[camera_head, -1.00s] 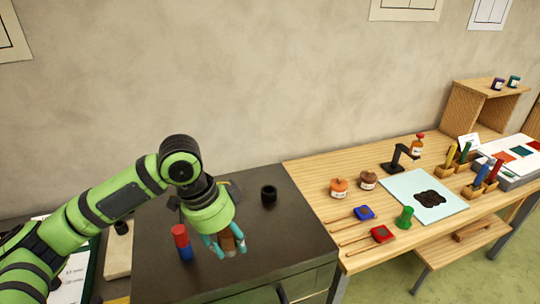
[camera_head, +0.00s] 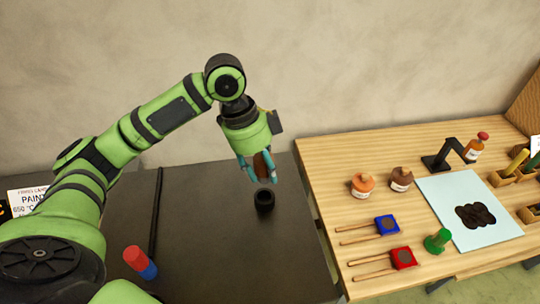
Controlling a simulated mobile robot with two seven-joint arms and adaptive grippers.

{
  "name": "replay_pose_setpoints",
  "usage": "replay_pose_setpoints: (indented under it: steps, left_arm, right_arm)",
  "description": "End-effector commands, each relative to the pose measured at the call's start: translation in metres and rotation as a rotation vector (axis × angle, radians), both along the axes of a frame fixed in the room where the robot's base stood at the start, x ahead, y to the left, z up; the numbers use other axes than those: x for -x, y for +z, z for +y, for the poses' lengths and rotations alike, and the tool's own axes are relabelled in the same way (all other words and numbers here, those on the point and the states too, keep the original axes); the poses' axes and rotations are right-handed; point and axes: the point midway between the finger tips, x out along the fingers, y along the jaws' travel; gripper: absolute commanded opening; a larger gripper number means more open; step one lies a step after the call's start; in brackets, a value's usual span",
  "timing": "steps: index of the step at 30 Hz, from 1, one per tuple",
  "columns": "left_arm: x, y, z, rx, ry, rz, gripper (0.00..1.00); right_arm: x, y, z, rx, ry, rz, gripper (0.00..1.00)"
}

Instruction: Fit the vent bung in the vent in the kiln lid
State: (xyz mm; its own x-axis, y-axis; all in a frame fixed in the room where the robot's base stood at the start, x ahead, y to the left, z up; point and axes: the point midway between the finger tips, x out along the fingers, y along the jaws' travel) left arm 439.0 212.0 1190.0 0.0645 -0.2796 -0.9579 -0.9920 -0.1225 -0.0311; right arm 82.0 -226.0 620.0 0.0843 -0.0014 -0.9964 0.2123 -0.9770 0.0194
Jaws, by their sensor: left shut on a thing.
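My left gripper (camera_head: 258,178) points down with its blue-green fingers shut on a brown bung (camera_head: 262,166). It hangs just above the vent in the picture, and a small gap seems to show between them. The vent (camera_head: 264,201) is a short black collar with a dark opening, standing on the dark kiln lid (camera_head: 215,235). The fingers hide part of the bung, and I cannot tell whether it is exactly over the opening. My right gripper is not in view.
A dark rod (camera_head: 156,215) lies along the lid's left side. To the right, a wooden bench (camera_head: 335,160) holds jars, red and blue pads, a green piece (camera_head: 437,240) and a pale sheet (camera_head: 480,238).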

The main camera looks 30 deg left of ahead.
Motion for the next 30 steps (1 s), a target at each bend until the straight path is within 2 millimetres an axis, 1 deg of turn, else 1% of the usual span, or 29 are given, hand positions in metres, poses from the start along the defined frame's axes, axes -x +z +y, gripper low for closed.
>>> replay_pose_setpoints:
  steps: [1, 3, 7, 10, 15, 17, 20, 30]
  left_arm:
    - [0.000, -0.004, 0.000, 0.000, 0.001, 0.002, 0.06]
    - [0.001, -0.011, 0.000, 0.000, 0.001, 0.004, 0.06]
    - [0.001, -0.024, 0.001, -0.001, 0.000, 0.003, 0.06]
    - [0.000, -0.033, 0.000, 0.000, 0.001, 0.002, 0.06]
    - [0.000, -0.044, 0.000, 0.000, 0.001, 0.001, 0.06]
    - [0.000, -0.047, 0.000, 0.000, 0.001, 0.001, 0.06]
    - [0.000, -0.050, 0.001, -0.001, 0.001, 0.001, 0.06]
    - [0.000, -0.051, 0.000, -0.001, 0.000, 0.000, 0.06]
  right_arm:
    - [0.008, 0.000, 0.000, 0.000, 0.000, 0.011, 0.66]
    - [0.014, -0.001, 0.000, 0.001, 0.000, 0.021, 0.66]
    - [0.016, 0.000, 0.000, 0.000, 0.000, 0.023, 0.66]
    - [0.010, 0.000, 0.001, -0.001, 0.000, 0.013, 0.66]
    - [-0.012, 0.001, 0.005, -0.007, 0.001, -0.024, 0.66]
    - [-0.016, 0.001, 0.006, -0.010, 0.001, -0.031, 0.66]
    - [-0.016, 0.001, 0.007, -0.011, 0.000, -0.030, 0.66]
    - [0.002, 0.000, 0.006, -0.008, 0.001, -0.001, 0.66]
